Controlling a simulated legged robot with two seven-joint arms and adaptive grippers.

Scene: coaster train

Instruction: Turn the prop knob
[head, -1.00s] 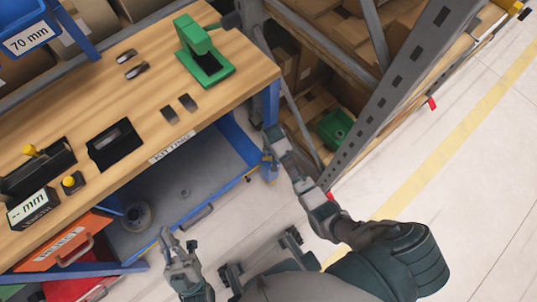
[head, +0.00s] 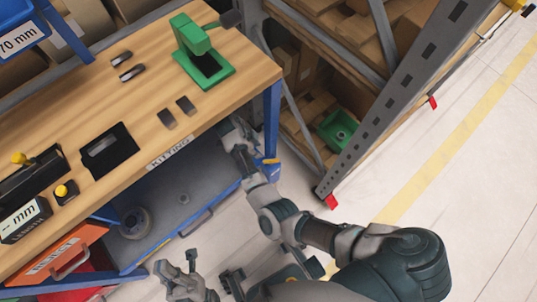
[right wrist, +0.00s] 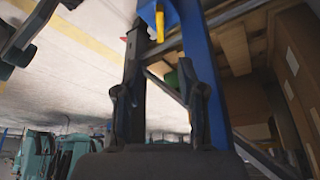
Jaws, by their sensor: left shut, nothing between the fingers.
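A small yellow handle (head: 270,161) shows at the blue table leg; in the right wrist view the yellow handle (right wrist: 159,25) hangs beyond the fingers, near the top. Two yellow knobs, one on a black holder (head: 18,158) and one on a small black box (head: 62,190), are on the table. I cannot tell which is the prop knob. My right gripper (head: 230,130) is at the table's front edge, left of the leg. Its fingers (right wrist: 162,97) are apart with nothing seen held. My left gripper (head: 180,268) is shut and empty, low over the floor, away from the table.
The wooden table (head: 150,75) carries a green press-like fixture (head: 203,55) and small dark parts. Below it are a grey lower shelf (head: 195,190) and an orange reject bin (head: 65,250). A grey rack (head: 395,95) stands right of the blue leg (head: 271,115). Open floor lies to the right.

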